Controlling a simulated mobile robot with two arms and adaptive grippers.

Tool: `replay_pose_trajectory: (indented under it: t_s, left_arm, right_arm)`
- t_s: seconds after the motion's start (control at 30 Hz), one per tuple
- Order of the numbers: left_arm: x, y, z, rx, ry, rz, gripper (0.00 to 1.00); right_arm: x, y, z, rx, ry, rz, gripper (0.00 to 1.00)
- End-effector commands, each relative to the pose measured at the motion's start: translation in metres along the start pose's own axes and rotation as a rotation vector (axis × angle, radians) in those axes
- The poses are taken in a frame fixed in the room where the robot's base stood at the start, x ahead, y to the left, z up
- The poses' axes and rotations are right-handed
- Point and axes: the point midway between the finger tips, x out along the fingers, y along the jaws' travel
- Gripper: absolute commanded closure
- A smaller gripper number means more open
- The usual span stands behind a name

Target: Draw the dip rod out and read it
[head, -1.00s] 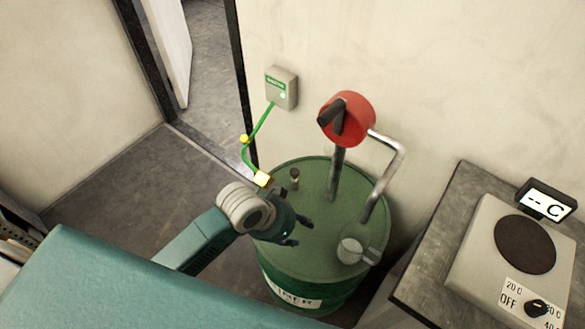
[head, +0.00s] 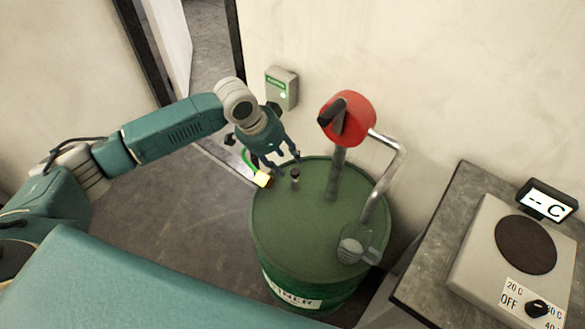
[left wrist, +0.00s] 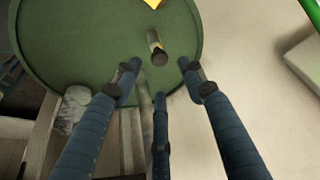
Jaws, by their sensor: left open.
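The dip rod's dark knob (head: 295,178) stands up from the lid of the green drum (head: 310,220), near its back left edge. In the left wrist view the knob (left wrist: 156,42) shows as a short upright cylinder just beyond the fingertips. The rest of the rod is hidden inside the drum. My left gripper (head: 288,162) is open and empty, above and just behind the knob. Its blue fingers (left wrist: 160,85) are spread in the left wrist view, and none visibly touches the knob. My right gripper is not in view.
A red-headed pump (head: 347,118) with a bent metal pipe rises from the drum, close right of the knob. A yellow clamp (head: 263,179) with a green cable grips the rim. A clear cup (head: 352,248) sits under the spout. A hotplate (head: 520,250) stands right.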

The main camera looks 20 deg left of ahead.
Motion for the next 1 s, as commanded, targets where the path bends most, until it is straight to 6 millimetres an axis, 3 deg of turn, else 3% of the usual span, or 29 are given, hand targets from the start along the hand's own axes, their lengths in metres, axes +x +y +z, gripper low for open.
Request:
replay_pose_trajectory:
  t_s: [0.1, 0.3, 0.73, 0.77, 0.97, 1.0]
  left_arm:
    - [0.025, 0.001, 0.001, -0.001, -0.002, 0.003, 0.59]
    - [0.055, 0.001, 0.0, 0.0, -0.001, 0.002, 0.59]
    - [0.067, 0.001, 0.0, 0.001, 0.0, 0.0, 0.59]
    - [0.067, 0.001, 0.0, 0.001, 0.0, 0.0, 0.61]
    - [0.066, 0.001, 0.0, 0.001, 0.0, 0.0, 1.0]
    - [0.066, 0.001, 0.0, 0.001, 0.0, 0.0, 1.0]
  right_arm:
    - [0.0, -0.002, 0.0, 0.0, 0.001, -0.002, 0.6]
    - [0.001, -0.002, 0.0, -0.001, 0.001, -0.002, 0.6]
    - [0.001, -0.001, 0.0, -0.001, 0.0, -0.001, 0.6]
    - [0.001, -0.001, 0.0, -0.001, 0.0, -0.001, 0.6]
    - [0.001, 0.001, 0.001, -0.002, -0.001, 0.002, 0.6]
    - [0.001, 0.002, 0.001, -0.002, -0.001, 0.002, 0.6]
